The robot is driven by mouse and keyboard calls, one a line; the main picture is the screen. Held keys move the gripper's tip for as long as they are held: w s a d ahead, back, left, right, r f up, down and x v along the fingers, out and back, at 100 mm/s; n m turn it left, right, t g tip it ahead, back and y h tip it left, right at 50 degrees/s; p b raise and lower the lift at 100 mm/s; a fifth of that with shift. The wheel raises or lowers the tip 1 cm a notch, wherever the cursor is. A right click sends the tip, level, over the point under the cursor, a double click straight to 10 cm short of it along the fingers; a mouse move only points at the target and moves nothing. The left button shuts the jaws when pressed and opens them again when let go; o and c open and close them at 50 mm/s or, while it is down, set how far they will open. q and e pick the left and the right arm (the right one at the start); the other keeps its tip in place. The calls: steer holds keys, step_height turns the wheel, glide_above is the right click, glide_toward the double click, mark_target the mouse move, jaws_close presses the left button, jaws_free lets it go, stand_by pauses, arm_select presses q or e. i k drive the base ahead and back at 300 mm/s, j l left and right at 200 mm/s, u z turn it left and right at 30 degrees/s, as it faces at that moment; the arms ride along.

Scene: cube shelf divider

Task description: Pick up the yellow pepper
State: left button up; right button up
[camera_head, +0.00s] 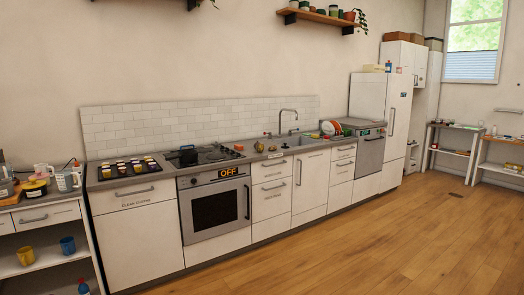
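I cannot make out a yellow pepper for certain. Small red and orange items (259,146) lie on the counter between the stove and the sink, too small to name. Near the right end of the counter, beside the dish rack, there is a small yellowish patch (327,137) that I cannot identify. Neither of my grippers is in view.
The counter (262,157) runs along the wall with a stove (200,155), an oven (215,205) marked OFF and a sink (300,141). A tray of small cups (128,167) sits at its left end. The wooden floor (400,235) in front is clear.

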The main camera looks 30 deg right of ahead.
mark_target(260, 147)
steer(key=i+l+z, duration=0.4)
steer(key=i, duration=0.2)
steer(key=i+z, duration=0.45)
steer(key=i, duration=1.8)
